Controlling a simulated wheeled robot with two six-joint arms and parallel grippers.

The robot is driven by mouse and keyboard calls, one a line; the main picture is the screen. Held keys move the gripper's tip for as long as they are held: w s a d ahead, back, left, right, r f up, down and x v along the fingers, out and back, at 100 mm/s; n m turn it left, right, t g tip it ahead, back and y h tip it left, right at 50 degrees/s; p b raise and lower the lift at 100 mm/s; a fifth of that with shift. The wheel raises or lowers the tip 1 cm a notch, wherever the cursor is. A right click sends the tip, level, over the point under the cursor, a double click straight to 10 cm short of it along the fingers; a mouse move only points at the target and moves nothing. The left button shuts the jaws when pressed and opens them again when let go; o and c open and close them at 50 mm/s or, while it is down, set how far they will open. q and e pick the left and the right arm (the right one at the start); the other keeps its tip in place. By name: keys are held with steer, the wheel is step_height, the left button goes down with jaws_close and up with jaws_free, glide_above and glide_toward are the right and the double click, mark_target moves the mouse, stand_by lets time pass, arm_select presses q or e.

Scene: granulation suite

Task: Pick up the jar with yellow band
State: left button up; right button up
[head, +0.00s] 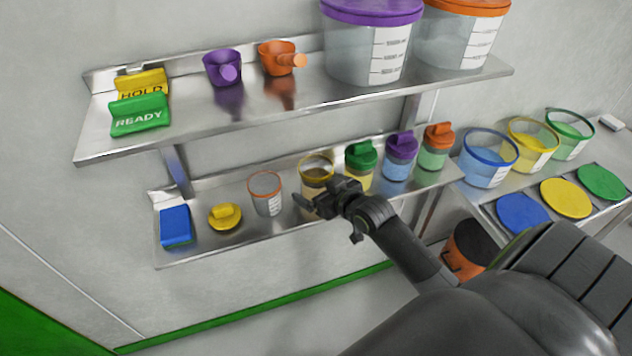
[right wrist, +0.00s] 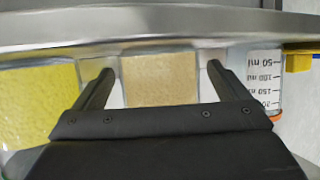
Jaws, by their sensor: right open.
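The jar with the yellow band (head: 317,172) stands upright on the lower metal shelf, lidless, with tan contents. My right gripper (head: 326,212) is open at its front, hiding much of its lower part. In the right wrist view, which is upside down, the jar's tan contents (right wrist: 160,82) show between the two spread fingers (right wrist: 157,77). I cannot tell whether the fingers reach around the jar or stop in front of it. A yellow lid (head: 225,216) lies on the shelf to the left. My left gripper is not in view.
A clear orange-rimmed jar (head: 266,194) stands close on the left, and a green-lidded jar (head: 361,166) close on the right. The upper shelf (head: 215,120) overhangs, carrying scoops, signs and large tubs. A blue block (head: 176,227) lies far left.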

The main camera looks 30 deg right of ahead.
mark_target(319, 157)
steer(key=shift+c, duration=0.2)
steer(key=c, duration=1.7)
steer(key=shift+r, duration=0.1)
steer(key=shift+c, duration=0.2)
step_height(319, 157, up, 10)
